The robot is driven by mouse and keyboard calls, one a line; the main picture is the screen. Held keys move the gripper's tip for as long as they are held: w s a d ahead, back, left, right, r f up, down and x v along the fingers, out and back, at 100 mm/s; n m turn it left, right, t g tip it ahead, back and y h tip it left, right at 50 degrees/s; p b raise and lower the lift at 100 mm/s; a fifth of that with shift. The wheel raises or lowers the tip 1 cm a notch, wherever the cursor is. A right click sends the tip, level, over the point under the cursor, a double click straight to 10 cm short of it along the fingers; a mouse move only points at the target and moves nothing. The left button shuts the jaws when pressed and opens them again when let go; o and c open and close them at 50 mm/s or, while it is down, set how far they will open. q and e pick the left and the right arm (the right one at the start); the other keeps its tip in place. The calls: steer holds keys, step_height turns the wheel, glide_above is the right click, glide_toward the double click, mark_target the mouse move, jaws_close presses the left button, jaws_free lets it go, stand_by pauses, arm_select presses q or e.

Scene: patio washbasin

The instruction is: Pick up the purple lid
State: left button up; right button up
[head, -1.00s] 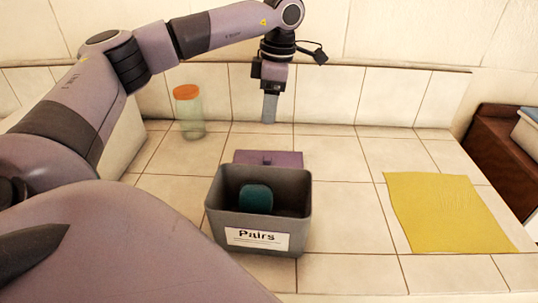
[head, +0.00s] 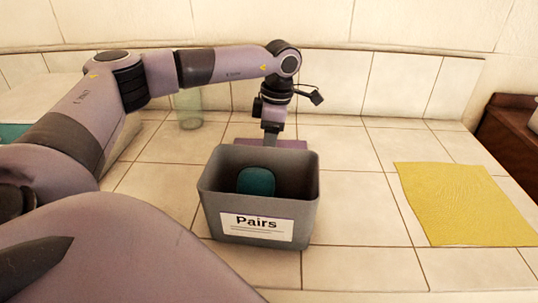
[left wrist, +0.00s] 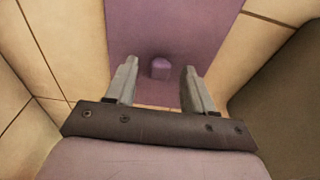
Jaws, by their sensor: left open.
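The purple lid (head: 293,144) lies flat on the tiled counter just behind the grey bin; in the head view the bin and my gripper hide much of it. In the left wrist view the lid (left wrist: 205,25) fills the upper middle, with a small purple knob (left wrist: 160,69) standing on it. My left gripper (head: 270,141) points down over the lid. Its two fingers are open, one on either side of the knob (left wrist: 160,72), and none seems to touch it. My right gripper is not in view.
The grey bin labelled "Pairs" (head: 211,200) stands close in front of the lid and holds a teal object (head: 256,181). A clear jar (head: 189,110) stands behind my left arm. A yellow cloth (head: 462,204) lies at the right. The counter between bin and cloth is clear.

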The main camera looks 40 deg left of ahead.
arm_select(q)
steer(key=shift+f, duration=0.1)
steer(key=shift+c, duration=0.3)
jaws_close()
